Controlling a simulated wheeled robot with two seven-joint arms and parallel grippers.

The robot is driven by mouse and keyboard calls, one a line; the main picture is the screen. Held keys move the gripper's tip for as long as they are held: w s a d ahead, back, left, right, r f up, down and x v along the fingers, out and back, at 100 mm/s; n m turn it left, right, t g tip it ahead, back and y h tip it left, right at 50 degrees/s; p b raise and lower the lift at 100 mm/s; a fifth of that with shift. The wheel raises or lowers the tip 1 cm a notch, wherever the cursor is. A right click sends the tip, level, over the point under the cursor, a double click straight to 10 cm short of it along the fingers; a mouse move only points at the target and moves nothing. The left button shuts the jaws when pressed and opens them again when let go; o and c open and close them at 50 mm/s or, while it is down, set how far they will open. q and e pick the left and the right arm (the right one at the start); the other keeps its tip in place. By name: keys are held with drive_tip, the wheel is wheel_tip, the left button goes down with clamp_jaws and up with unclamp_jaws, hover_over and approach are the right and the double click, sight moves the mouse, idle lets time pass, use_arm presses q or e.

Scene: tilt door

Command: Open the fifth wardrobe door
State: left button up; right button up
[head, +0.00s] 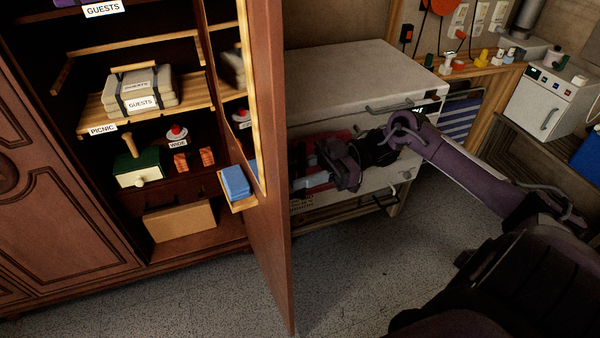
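A brown wooden wardrobe door (268,190) stands swung out from the wardrobe and is seen nearly edge-on in the middle of the head view. Its inner side carries a light wood frame and a small shelf with a blue block (236,182). The wardrobe's inside is exposed to the left of it. My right gripper (312,178) is on the right, outer side of this door, close to its edge. Its fingers are dark against a dark and red background, so I cannot tell their gap or whether they touch the door. My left gripper is not in view.
The wardrobe holds folded guest bundles (140,92), a green box (138,168) and a cardboard box (180,218). A closed carved door (50,200) is at left. A pale drawer cabinet (360,70) stands behind my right arm. Grey floor (370,280) is clear in front.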

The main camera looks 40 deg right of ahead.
drive_tip(key=b+v, duration=0.3)
drive_tip(key=v, duration=0.4)
drive_tip(key=shift+d, duration=0.35)
drive_tip(key=shift+f, duration=0.1)
